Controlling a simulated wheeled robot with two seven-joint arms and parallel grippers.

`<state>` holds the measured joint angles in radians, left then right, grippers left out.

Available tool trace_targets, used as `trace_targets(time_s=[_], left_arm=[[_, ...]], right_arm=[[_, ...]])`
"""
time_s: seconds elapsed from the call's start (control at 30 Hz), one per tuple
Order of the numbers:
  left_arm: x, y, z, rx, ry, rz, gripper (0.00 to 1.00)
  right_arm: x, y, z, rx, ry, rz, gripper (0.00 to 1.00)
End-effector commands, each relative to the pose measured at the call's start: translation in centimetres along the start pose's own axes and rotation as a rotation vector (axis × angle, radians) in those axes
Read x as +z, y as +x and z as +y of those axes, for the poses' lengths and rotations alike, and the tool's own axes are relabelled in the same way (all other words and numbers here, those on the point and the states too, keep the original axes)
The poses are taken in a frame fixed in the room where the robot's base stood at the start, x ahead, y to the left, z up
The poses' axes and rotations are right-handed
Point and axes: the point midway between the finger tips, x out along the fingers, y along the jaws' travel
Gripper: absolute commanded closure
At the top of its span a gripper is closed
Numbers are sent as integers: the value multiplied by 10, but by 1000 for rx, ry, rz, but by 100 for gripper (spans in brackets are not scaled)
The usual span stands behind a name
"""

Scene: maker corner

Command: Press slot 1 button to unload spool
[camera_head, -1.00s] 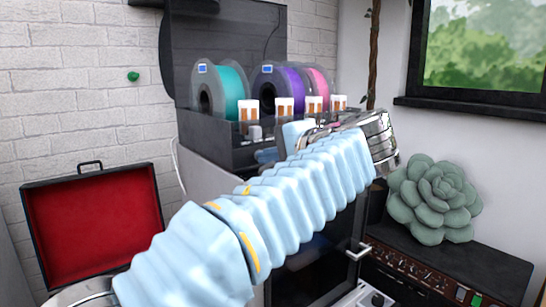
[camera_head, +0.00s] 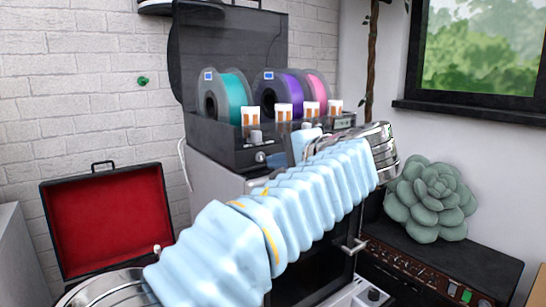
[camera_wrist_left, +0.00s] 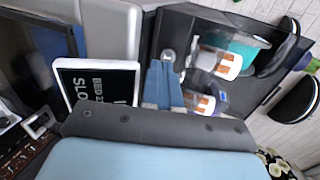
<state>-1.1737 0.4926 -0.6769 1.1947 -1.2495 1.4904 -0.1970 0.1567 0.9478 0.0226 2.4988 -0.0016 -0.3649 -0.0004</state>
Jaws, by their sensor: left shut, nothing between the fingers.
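The dark spool box (camera_head: 225,150) stands on a grey machine and holds a teal spool (camera_head: 234,95), a purple spool (camera_head: 283,90) and a pink spool (camera_head: 318,92). A round button (camera_head: 260,156) shows on its front, below the teal spool's side; its slot number is not readable. My left gripper (camera_head: 294,148) is in front of the box, right of that button, partly hidden by my arm. In the left wrist view its blue fingers (camera_wrist_left: 162,85) are shut and empty, tips close to a round grey knob (camera_wrist_left: 168,56). My right gripper is not in view.
A display with partly hidden text (camera_wrist_left: 98,85) sits beside the fingers in the wrist view. A red-lined open case (camera_head: 105,220) stands at left. A green succulent (camera_head: 432,200) sits on a dark unit (camera_head: 440,268) at right. A door handle (camera_head: 350,245) juts out below my arm.

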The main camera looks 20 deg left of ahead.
Motion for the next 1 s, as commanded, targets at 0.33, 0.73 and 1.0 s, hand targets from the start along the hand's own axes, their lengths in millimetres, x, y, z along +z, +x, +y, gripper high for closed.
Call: trace_targets(time_s=[0.33, 0.73, 1.0], left_arm=[[-1, -59, 0, 0, 0, 7, 100], [-1, -102, 1, 2, 1, 5, 100], [-1, -102, 1, 2, 1, 4, 100]], right_arm=[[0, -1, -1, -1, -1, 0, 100], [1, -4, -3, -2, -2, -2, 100], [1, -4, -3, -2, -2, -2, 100]])
